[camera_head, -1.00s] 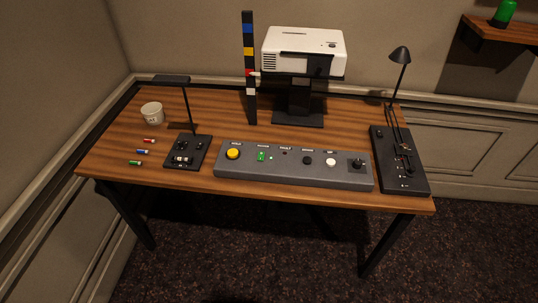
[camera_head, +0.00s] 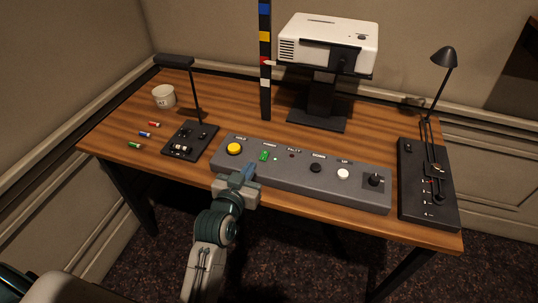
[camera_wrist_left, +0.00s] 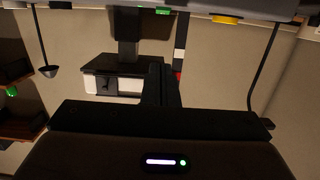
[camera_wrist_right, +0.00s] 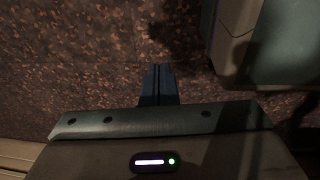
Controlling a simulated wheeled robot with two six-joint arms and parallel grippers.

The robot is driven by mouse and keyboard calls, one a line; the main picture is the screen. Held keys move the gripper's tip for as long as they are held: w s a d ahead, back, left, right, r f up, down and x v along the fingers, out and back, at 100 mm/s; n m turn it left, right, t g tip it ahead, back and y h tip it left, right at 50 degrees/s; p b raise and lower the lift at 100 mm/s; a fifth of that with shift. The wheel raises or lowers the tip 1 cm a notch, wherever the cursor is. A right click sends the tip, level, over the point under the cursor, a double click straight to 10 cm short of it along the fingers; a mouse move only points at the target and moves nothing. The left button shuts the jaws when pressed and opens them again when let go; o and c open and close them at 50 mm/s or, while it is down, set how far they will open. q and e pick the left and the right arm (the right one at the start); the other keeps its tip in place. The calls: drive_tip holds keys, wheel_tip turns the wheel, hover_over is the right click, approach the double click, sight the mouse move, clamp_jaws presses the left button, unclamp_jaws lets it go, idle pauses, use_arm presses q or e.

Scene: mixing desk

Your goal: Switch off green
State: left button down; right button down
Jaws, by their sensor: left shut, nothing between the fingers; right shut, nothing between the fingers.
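The green switch (camera_head: 264,156) sits on the grey control box (camera_head: 300,174), right of a yellow button (camera_head: 234,148). A small light spot (camera_head: 276,159) shows beside it. My left gripper (camera_head: 249,170) is shut and empty at the front edge of the box, just below the green switch in the head view. I cannot tell whether it touches the box. The left wrist view shows the green switch (camera_wrist_left: 163,11) at its top edge and the shut fingers (camera_wrist_left: 161,84). My right gripper (camera_wrist_right: 158,82) is shut and empty, over the dark floor; it is outside the head view.
A black button (camera_head: 316,168), a white button (camera_head: 343,174) and a black knob (camera_head: 376,180) share the box. A lamp base (camera_head: 190,141) stands left, a slider panel (camera_head: 427,185) right. A projector (camera_head: 328,44) stands behind. A green lamp (camera_wrist_left: 11,91) shows in the left wrist view.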

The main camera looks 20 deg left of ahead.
sight(262, 159)
use_arm(q)
drive_tip(key=shift+r, duration=0.4)
drive_tip(key=shift+a, duration=0.1)
